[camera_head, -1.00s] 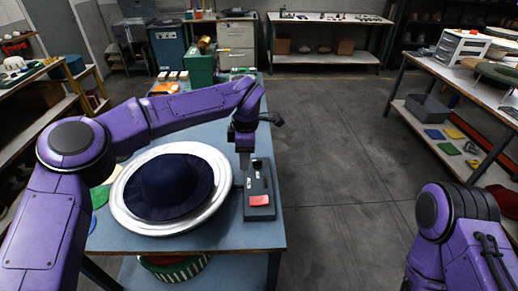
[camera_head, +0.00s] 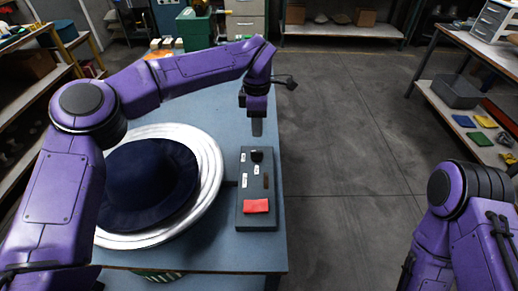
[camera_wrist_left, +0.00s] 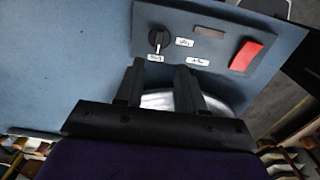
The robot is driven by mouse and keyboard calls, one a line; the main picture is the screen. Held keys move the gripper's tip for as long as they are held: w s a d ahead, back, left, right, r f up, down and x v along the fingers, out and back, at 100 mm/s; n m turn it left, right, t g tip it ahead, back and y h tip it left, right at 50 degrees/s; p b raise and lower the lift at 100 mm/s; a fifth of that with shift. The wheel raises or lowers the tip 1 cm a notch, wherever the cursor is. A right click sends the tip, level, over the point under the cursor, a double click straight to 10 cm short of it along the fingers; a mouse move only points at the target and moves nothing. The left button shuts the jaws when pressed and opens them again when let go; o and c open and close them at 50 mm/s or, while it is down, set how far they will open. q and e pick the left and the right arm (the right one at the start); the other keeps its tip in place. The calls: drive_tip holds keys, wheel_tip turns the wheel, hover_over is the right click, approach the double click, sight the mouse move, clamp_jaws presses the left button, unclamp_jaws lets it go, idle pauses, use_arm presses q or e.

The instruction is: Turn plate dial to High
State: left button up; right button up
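The plate dial (camera_head: 257,156) is a small black knob near the far end of a dark grey control box (camera_head: 244,222). In the left wrist view the dial (camera_wrist_left: 158,38) has a white pointer mark toward the label (camera_wrist_left: 155,58) nearest the fingers. Other white labels (camera_wrist_left: 184,42) are beside it; their text is too small to read. My left gripper (camera_head: 257,130) points down just past the box's far end, apart from the dial. Its two fingers (camera_wrist_left: 158,82) show a gap with nothing between them. My right gripper is out of view.
A red switch (camera_head: 256,206) is at the box's near end. Left of the box, a round silver press plate (camera_head: 212,178) carries a dark blue hat (camera_head: 150,180). The blue table (camera_head: 225,258) ends just right of the box. A green container (camera_head: 193,28) stands behind.

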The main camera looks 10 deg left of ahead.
sight(257, 151)
use_arm(q)
drive_tip(key=f+p, duration=0.2)
drive_tip(key=f, duration=0.7)
drive_tip(key=shift+a+f, duration=0.2)
drive_tip(key=shift+d+f, duration=0.1)
drive_tip(key=shift+f, duration=0.45)
clamp_jaws()
